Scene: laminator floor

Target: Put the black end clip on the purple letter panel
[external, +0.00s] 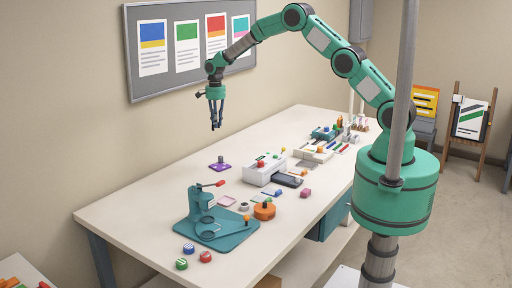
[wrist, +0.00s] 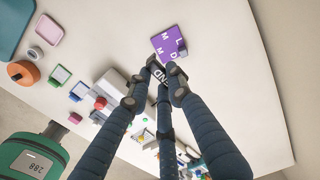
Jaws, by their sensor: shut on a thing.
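My gripper (external: 215,126) hangs high above the table, fingers pointing down. In the wrist view, its fingers (wrist: 163,82) are shut on the black end clip (wrist: 158,74), which shows white letters. The clip is too small to make out in the external view. The purple letter panel (wrist: 168,42) lies flat on the table with white letters on it and a small dark piece near its right edge. In the external view, the panel (external: 219,167) lies below my gripper, well apart from it. My fingers hide part of the clip.
A white laminator-like machine (external: 262,171) stands right of the panel. A teal press (external: 205,220) with a red-tipped handle stands nearer the front, by an orange round piece (external: 264,211). Table space behind and left of the panel is clear.

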